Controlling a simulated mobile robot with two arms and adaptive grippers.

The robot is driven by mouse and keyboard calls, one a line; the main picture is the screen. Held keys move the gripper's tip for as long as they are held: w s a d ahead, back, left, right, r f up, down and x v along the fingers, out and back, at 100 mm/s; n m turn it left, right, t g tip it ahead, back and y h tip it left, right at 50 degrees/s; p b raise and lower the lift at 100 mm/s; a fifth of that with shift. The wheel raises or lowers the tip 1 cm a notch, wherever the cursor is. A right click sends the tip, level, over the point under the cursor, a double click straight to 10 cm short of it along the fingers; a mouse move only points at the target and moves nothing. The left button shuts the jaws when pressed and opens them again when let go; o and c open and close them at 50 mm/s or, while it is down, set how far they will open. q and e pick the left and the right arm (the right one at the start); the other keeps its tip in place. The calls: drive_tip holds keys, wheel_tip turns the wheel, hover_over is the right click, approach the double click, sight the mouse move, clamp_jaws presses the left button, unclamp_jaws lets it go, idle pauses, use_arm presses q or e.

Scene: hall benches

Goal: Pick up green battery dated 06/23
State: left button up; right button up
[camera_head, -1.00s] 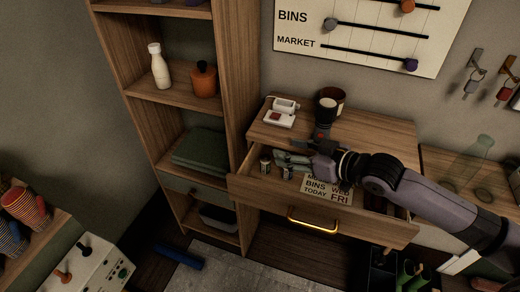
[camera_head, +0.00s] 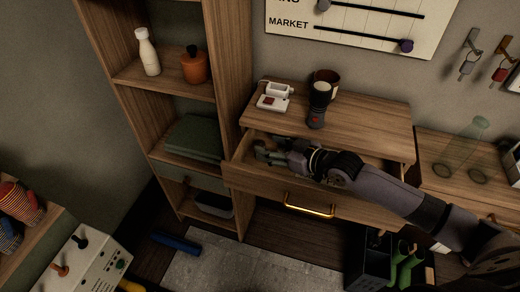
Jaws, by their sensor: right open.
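The open drawer (camera_head: 262,181) is pulled out from the wooden cabinet, with a brass handle on its front. My right gripper (camera_head: 268,151) reaches down into the left part of the drawer, and its jaws are open. The hand and forearm cover most of the drawer's inside. The batteries cannot be made out now, so neither a green one nor a date can be read. Whether anything lies between the fingers is too small and dark to tell. My left gripper is not in view.
On the cabinet top (camera_head: 370,118) stand a black flashlight (camera_head: 318,105), a dark cup (camera_head: 329,79) and a white device (camera_head: 273,97). A tall shelf (camera_head: 232,110) rises close on the left. A glass vessel (camera_head: 468,145) lies on the bench to the right.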

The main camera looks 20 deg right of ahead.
sight(261, 144)
drive_tip(key=x, duration=0.3)
drive_tip(key=shift+w+a+f, duration=0.1)
drive_tip(key=shift+w+a, duration=0.05)
drive_tip(key=shift+w, duration=0.1)
drive_tip(key=shift+s, duration=0.1)
clamp_jaws()
